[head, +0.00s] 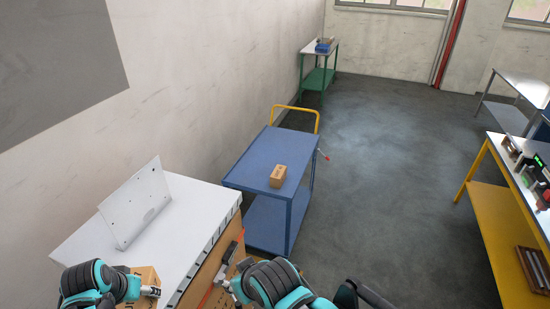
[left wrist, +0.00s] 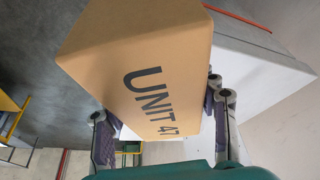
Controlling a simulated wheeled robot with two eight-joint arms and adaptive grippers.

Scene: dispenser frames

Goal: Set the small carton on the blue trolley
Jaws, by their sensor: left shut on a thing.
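My left gripper (head: 152,291) is shut on a brown carton (head: 149,275) at the white-topped bench. In the left wrist view this carton (left wrist: 140,65) fills much of the picture, tilted, with "UNIT 47" printed on it, between the two fingers (left wrist: 162,130). Another small brown carton (head: 278,176) sits on the top of the blue trolley (head: 256,158), near its right edge. The trolley stands beyond the bench, with a yellow handle at its far end. My right gripper (head: 228,286) is by the bench's right side; its fingers are too small to read.
A white panel (head: 136,202) stands tilted on the white bench top (head: 195,205). A yellow-framed bench (head: 492,240) with equipment is at the right. A green table (head: 318,76) stands at the back.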

